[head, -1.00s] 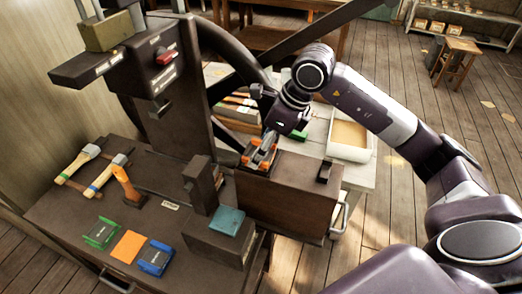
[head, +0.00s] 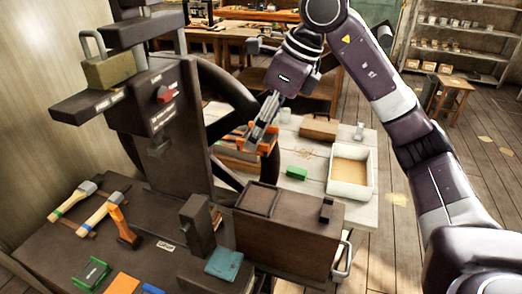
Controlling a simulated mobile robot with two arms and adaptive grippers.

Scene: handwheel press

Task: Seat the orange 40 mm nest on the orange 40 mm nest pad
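My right gripper (head: 262,136) is shut on the orange nest (head: 268,147), which is held in the air above and behind the dark box. The fingers partly hide the nest. The orange nest pad (head: 122,284) is a flat orange square at the front of the dark bench, cut by the bottom edge of the head view. Its visible part is bare. My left gripper is not in view.
A green item (head: 91,273) and a blue item (head: 152,290) flank the pad. The tall dark press (head: 165,110) and the dark box (head: 285,230) stand between nest and pad. Hammers (head: 100,212) and an orange-handled tool (head: 124,228) lie farther left.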

